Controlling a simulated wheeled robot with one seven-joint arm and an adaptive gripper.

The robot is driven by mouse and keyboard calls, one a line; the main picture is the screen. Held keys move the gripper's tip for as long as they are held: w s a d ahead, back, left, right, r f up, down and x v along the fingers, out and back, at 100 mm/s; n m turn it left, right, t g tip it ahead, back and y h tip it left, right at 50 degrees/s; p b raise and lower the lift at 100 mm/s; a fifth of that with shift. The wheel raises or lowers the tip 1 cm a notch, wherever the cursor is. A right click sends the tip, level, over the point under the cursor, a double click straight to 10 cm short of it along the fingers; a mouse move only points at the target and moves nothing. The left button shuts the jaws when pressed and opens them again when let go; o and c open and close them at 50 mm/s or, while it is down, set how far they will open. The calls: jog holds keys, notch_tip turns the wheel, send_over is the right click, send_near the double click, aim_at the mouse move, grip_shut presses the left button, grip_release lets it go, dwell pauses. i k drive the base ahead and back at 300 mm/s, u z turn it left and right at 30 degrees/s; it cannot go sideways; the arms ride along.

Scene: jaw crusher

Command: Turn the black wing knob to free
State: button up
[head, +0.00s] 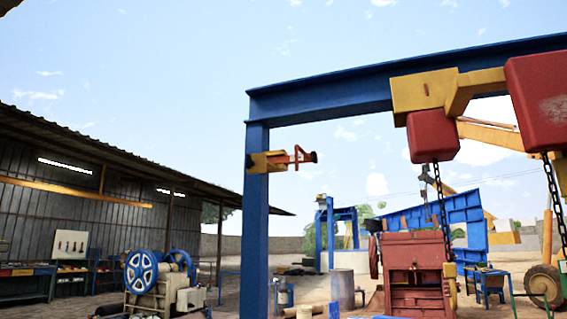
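I cannot make out the black wing knob in the head view. A yellow bracket with a red fork-like part (298,157) sits on the upper part of a blue gantry post (257,210). The red part has a small dark end at its right, too small to tell what it is. The red jaw crusher (414,273) stands on the ground at the lower right, under the gantry. My gripper is not in view.
A blue beam (330,98) crosses overhead. A yellow and red hoist (432,134) hangs from it, with dark chains (443,215). A machine with blue wheels (140,272) stands at left by a shed with benches (25,270). A vehicle wheel (543,286) shows at far right.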

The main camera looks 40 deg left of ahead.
aim_at(250, 162)
jog(key=u, duration=0.25)
jog(key=i, duration=0.8)
jog(key=u, duration=0.65)
